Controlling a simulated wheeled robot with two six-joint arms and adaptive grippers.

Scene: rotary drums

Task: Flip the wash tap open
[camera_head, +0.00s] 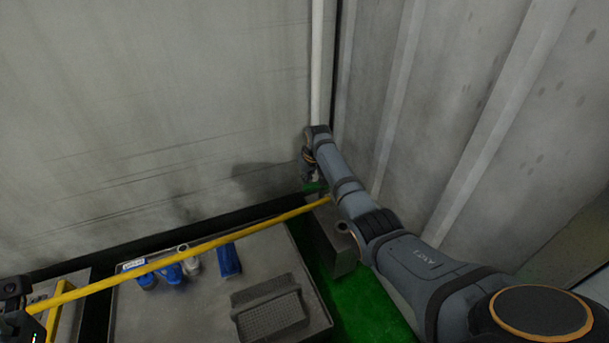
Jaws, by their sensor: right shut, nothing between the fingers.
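My right arm reaches in from the lower right to the corner by the white pipe (317,70). My right gripper (308,178) is at its far end, small and dark, shut with nothing held. A small green part (314,187), which looks like the tap's lever, shows right beside the fingertips. I cannot tell whether they touch. The tap's body is mostly hidden behind my wrist and forearm, so its position is unclear. A grey box-like basin (322,238) stands below.
A grey tray (205,318) holds blue items (228,261) and a dark mesh block (268,308). The green floor (365,312) shows at right. Walls close in behind and right.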

